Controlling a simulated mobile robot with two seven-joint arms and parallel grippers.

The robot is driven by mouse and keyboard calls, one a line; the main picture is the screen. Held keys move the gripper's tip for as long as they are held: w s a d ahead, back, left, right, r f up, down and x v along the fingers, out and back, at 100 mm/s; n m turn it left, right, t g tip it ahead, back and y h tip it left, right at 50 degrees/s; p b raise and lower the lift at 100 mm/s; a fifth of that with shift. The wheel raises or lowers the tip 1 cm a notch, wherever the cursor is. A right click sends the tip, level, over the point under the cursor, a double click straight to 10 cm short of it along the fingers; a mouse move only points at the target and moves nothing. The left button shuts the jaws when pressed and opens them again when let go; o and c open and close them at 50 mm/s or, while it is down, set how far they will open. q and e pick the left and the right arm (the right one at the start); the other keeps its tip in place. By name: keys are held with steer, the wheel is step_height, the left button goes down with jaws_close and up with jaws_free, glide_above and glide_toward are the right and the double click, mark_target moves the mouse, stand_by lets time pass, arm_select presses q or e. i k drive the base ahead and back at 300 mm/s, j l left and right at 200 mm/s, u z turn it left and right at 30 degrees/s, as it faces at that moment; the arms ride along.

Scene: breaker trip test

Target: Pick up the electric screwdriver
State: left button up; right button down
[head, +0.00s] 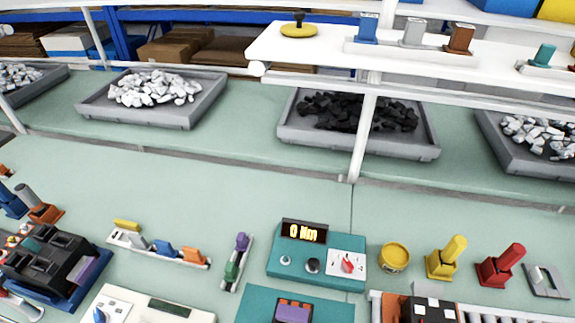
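Neither of my grippers is in the head view. I cannot tell for sure which thing is the electric screwdriver. A yellow handled tool (447,257) stands tilted in a yellow holder at the lower right of the bench. A red handled tool (501,265) stands tilted in a red holder to its right. At the left edge, a grey cylindrical piece in an orange-brown holder (44,211) stands beside a blue one (11,203).
A teal device (318,261) reading "0 Nm" stands at the front centre, with a round yellow tin (395,257) to its right. A black fixture (50,262) is at lower left. Grey part trays (155,112) line the back below a white shelf (335,58).

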mark_target(23, 190)
steer(key=i+l+u, duration=0.15)
steer(key=i, duration=0.2)
steer(key=u, duration=1.65)
